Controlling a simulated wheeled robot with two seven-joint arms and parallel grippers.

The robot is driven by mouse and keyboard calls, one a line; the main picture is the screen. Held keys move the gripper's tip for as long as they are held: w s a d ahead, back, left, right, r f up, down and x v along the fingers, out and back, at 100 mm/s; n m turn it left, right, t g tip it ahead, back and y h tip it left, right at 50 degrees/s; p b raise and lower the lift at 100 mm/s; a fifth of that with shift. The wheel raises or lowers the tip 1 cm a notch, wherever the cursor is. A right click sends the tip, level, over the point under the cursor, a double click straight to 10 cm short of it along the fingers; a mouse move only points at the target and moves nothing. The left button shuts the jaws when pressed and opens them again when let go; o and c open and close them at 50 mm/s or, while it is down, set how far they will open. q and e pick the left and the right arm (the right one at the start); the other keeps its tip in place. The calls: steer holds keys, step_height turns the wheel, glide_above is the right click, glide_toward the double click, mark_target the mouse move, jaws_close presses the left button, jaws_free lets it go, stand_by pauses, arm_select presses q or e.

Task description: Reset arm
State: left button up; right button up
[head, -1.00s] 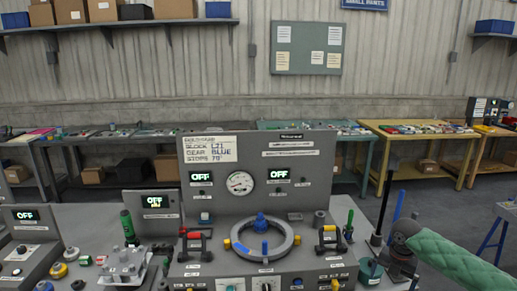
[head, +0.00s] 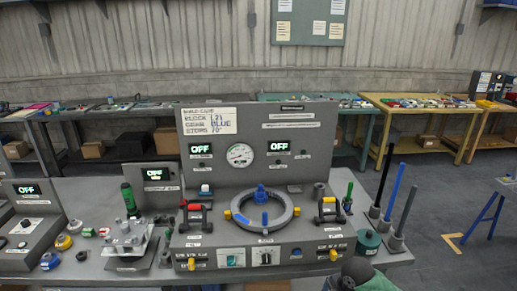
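The chassis panel (head: 215,170) stands on the bench in the head view, with a gauge (head: 240,155) and two displays reading OFF. On its deck sit a grey ring (head: 288,221) with blue parts, and a red-topped handle (head: 195,216) and a yellow-topped handle (head: 327,210) on either side. A dark rounded part of my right arm shows at the bottom edge, right of centre. Neither gripper's fingers are in view.
Upright black, blue and dark rods in grey holders (head: 395,243) and a teal round container (head: 368,241) stand at the bench's right end. A clear-topped fixture (head: 125,240) and smaller OFF boxes are at left.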

steer(key=s+a+f+m+t, duration=0.1)
steer(key=s+a+m, duration=0.2)
steer(key=s+m, duration=0.4)
steer(key=s+a+f+m+t, duration=0.1)
steer(key=s+a+m, duration=0.3)
steer(key=s, duration=0.6)
steer(key=s+d+r+m+h, duration=0.1)
steer(key=s+d+r+m, duration=0.1)
steer(key=s+d+m, duration=0.5)
steer(key=a+f+m+b, duration=0.1)
steer(key=a+f, duration=0.1)
steer(key=f, duration=1.2)
steer(key=a+f, duration=0.2)
steer(key=f, duration=1.3)
arm_select(q)
steer(key=w+r, duration=0.1)
steer(key=d+r, duration=0.1)
steer(key=r, duration=0.1)
steer(key=w+d+r+b, duration=0.1)
steer(key=shift+w+r, duration=0.25)
steer(key=shift+w, duration=0.05)
arm_select(e)
steer(key=s+f, duration=0.4)
steer(key=f, duration=0.6)
steer(key=s+f+g, duration=0.1)
steer(key=s+f, duration=0.3)
steer(key=f, duration=0.7)
steer(key=shift+f+g, duration=0.3)
